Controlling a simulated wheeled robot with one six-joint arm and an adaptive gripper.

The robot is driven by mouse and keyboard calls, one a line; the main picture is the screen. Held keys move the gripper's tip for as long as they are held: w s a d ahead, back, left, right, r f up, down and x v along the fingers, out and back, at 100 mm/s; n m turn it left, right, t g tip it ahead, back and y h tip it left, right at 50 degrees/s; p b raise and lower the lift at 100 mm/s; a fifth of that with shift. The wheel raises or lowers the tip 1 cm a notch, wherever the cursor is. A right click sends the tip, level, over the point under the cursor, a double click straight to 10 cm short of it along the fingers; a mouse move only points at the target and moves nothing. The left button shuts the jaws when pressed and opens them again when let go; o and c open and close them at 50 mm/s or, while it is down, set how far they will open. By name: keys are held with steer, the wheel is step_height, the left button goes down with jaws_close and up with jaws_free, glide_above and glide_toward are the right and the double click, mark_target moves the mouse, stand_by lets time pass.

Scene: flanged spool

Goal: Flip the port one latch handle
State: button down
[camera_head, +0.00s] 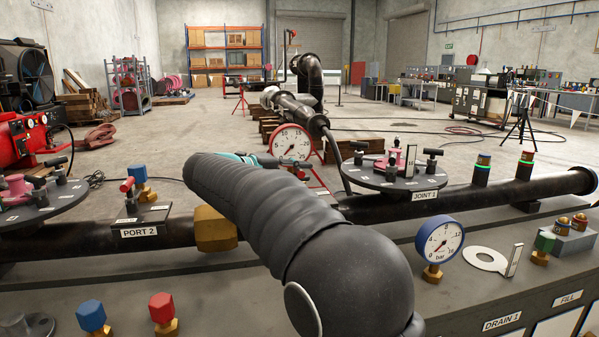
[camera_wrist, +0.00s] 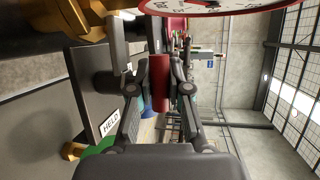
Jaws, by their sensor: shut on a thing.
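My gripper (camera_wrist: 161,82) has its two fingers on either side of a red cylindrical handle (camera_wrist: 160,84) in the wrist view, shut on it. The handle sits by a dark bracket with a "HELD" plate (camera_wrist: 110,122) to its lower left. No port one label can be read, so the handle's port is not confirmed by lettering.
A red-rimmed dial (camera_head: 291,143) stands just beyond my arm; its rim is close above the fingers in the wrist view (camera_wrist: 205,8). A brass fitting (camera_head: 215,229) lies beside my arm. The JOINT 1 flange (camera_head: 392,179) and a blue gauge (camera_head: 440,241) are to the right.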

steer(key=c, duration=1.4)
jaws_free()
steer(key=shift+o, duration=0.2)
steer(key=v, duration=1.2)
